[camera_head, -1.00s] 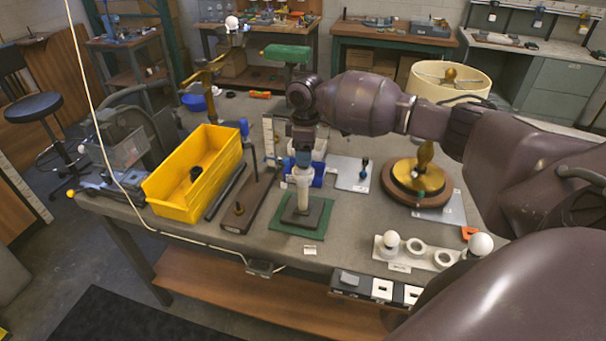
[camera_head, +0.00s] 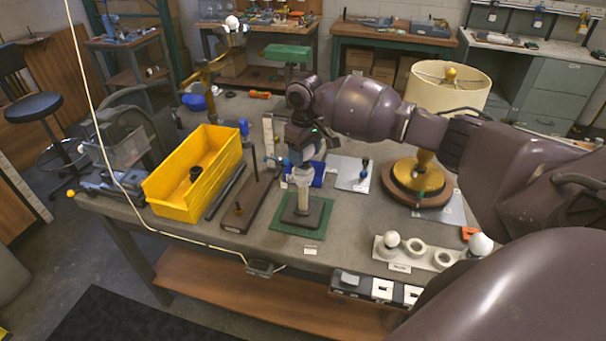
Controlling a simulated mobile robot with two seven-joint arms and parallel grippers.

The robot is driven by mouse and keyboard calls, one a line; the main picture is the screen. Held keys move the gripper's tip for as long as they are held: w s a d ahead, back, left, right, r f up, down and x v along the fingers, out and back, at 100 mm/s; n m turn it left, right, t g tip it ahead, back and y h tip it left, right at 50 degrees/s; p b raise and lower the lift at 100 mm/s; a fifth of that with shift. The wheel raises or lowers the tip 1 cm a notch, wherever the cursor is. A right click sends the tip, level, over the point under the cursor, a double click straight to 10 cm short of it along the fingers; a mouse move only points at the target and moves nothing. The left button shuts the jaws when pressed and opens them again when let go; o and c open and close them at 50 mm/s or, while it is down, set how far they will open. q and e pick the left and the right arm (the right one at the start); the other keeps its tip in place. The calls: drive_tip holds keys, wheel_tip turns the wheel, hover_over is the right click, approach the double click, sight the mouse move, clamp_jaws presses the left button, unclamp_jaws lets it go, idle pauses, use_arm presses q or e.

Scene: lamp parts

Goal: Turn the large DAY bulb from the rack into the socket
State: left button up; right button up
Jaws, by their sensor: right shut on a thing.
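The socket (camera_head: 302,193) is a pale upright post on a dark base over a green mat (camera_head: 278,222), near the table's front. My right gripper (camera_head: 303,159) is directly above it, shut on a pale rounded thing (camera_head: 313,153) that looks like the large DAY bulb. The fingers mostly cover it, and I cannot tell whether its base sits in the socket. The white bulb rack (camera_head: 399,267) stands to the right, with a small white bulb (camera_head: 391,239), two empty rings and a larger white bulb (camera_head: 480,244). My left gripper is not in view.
A yellow bin (camera_head: 184,203) and a dark board with an upright rod (camera_head: 240,208) stand left of the socket. A brass lamp base (camera_head: 417,176) and a cream shade (camera_head: 449,87) stand to the right. A pale cord crosses the table's front left.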

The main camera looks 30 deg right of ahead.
drive_tip(key=shift+m, duration=0.3)
drive_tip(key=m, duration=0.5)
drive_tip(key=shift+a+m, duration=0.2)
drive_tip(key=shift+m, duration=0.5)
drive_tip(key=shift+m, duration=0.5)
drive_tip(key=m, duration=0.3)
drive_tip(key=shift+w+a, duration=0.1)
drive_tip(key=m, duration=0.2)
drive_tip(key=shift+m, duration=0.4)
drive_tip(key=shift+w, duration=0.1)
